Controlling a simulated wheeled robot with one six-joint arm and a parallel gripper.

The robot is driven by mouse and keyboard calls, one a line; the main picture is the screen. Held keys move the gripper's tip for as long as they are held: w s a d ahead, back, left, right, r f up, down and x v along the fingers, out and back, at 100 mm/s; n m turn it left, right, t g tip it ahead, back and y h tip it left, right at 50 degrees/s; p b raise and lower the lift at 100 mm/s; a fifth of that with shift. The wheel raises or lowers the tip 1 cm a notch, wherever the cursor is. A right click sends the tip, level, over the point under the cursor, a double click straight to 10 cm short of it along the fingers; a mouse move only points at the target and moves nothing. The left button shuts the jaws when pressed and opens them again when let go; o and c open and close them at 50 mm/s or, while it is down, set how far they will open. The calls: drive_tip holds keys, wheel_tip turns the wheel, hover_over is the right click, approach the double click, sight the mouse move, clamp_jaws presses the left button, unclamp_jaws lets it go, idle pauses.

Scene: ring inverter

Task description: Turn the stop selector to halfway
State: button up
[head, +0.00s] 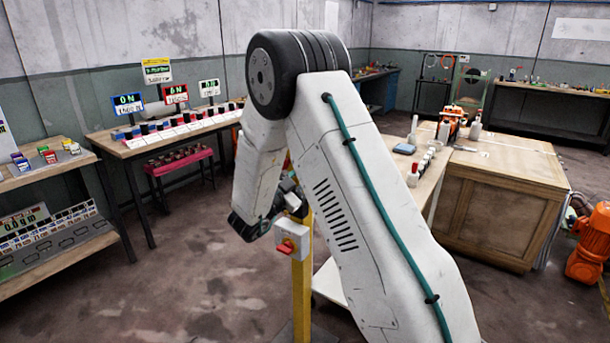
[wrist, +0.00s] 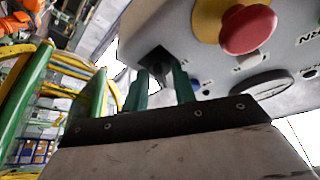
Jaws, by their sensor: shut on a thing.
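My gripper (wrist: 164,82) has dark green fingers shut on a small part at a dark square plate (wrist: 154,54) on a pale grey panel (wrist: 200,52). The part looks like the stop selector, but the fingers hide most of it, and its angle cannot be read. A red mushroom button (wrist: 247,30) on a yellow collar sits up and right of the fingers, apart from them. In the head view my gripper (head: 246,228) is beside a white box with a red knob (head: 286,246) on a yellow post (head: 302,285).
A round gauge (wrist: 258,86) sits close to the right of the fingers. Yellow and green rails (wrist: 35,95) stand to the left. A bench with signs (head: 150,140) is at the back left, a wooden cabinet (head: 500,200) at the right. The floor at front left is clear.

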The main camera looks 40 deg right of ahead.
drive_tip(key=o, duration=0.6)
drive_tip(key=shift+a, duration=0.1)
drive_tip(key=v, duration=0.7)
drive_tip(key=shift+a+f, duration=0.15)
drive_tip(key=shift+a, duration=0.1)
drive_tip(key=shift+s, duration=0.1)
